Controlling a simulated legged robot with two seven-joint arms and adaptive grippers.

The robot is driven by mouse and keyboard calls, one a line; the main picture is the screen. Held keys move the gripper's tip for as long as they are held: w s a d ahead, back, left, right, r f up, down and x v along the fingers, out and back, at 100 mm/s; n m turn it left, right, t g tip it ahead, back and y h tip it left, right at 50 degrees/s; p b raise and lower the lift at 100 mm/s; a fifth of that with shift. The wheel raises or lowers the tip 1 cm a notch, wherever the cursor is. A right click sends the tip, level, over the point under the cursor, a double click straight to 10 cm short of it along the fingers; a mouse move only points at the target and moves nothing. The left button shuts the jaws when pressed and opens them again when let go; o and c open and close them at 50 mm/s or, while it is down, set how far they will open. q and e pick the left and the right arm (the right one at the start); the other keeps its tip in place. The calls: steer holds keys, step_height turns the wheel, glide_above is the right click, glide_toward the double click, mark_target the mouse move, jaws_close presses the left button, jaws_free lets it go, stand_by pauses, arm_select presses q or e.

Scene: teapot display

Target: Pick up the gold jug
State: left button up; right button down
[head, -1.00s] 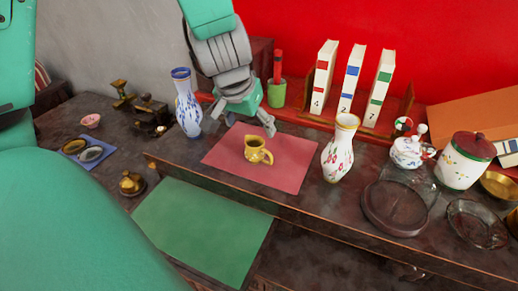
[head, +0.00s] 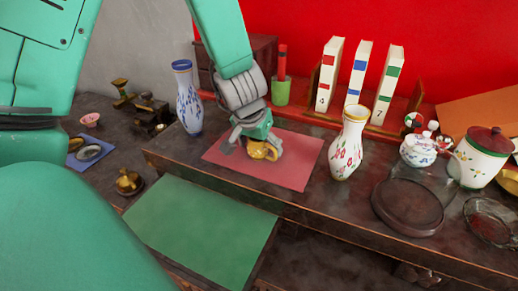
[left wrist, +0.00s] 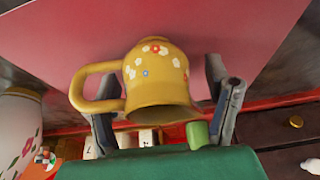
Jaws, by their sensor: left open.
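The gold jug (head: 258,150) stands on the red mat (head: 296,168), partly hidden behind my left gripper (head: 253,146). In the left wrist view the jug (left wrist: 157,75) is yellow with painted flowers, its handle toward the left. My left gripper also shows there (left wrist: 165,110), with one finger on each side of the jug. The fingers are open. The left finger is close to the handle and partly behind it; I cannot tell if it touches. A gap shows between the right finger and the jug. My right gripper is not in view.
A blue-patterned vase (head: 187,98) stands left of the mat and a flowered vase (head: 347,145) right of it. Books (head: 355,78) and a green cup (head: 281,92) stand behind. The front-left of the mat is clear.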

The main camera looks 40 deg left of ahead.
arm_select(q)
steer(key=shift+r, duration=0.1)
steer(key=c, duration=1.5)
steer(key=shift+r, duration=0.1)
